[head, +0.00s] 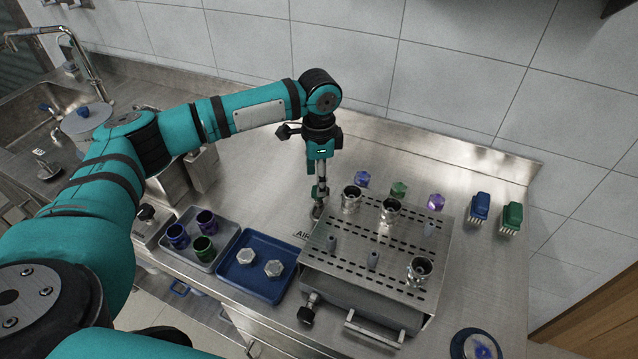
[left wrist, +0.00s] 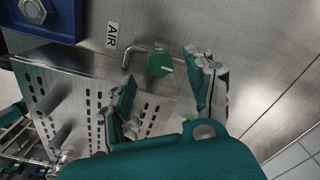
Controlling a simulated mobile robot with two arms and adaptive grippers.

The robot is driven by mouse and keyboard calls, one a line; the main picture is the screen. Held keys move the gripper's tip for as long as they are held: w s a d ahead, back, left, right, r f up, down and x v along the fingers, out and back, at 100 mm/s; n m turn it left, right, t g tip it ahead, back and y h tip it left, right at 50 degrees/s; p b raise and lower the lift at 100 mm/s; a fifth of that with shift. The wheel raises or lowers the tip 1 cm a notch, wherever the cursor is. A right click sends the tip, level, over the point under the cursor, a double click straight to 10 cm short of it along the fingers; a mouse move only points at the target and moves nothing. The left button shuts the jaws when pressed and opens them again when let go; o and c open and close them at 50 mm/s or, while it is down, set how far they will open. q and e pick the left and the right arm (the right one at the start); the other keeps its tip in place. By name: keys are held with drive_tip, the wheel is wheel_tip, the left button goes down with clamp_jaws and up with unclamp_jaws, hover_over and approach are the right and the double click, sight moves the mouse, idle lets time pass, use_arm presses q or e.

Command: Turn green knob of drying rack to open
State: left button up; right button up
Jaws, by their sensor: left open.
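The drying rack (head: 432,262) is a perforated steel top with upright pegs on the steel counter. The green knob (left wrist: 160,65) shows in the left wrist view beside a bent metal pipe and the "AIR" label (left wrist: 112,35); a pale line marks its face. My left gripper (head: 318,205) points down at the rack's back left corner and hides the knob in the head view. In the left wrist view the left gripper (left wrist: 162,78) is open, its fingertips on either side of the knob and seemingly short of it. I cannot tell if they touch. My right gripper is out of view.
Metal cups (head: 419,270) stand on the rack. Blue, green (head: 399,190) and purple hexagonal pieces stand behind it. A blue tray (head: 240,285) with two metal hex pieces and a grey tray (head: 219,262) with coloured cups lie left. Brushes (head: 480,207) stand right, near the wall.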

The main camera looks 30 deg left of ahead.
use_arm(q)
drive_tip(key=shift+f, duration=1.85)
drive_tip(key=c, duration=1.1)
drive_tip(key=shift+r+p, duration=0.15)
drive_tip(key=shift+p, duration=0.35)
drive_tip(key=shift+c, duration=0.2)
drive_tip(key=n+p, duration=0.1)
drive_tip(key=p, duration=0.1)
drive_tip(key=n+p, duration=0.2)
drive_tip(key=p, duration=0.1)
drive_tip(key=shift+r+n, duration=0.25)
drive_tip(key=shift+n, duration=0.05)
drive_tip(key=shift+f+n+p, duration=0.2)
drive_tip(key=shift+n+p, duration=0.3)
drive_tip(key=shift+p, duration=0.2)
drive_tip(key=shift+w+f, duration=0.1)
drive_tip(key=shift+f, duration=0.05)
drive_tip(key=o, duration=1.1)
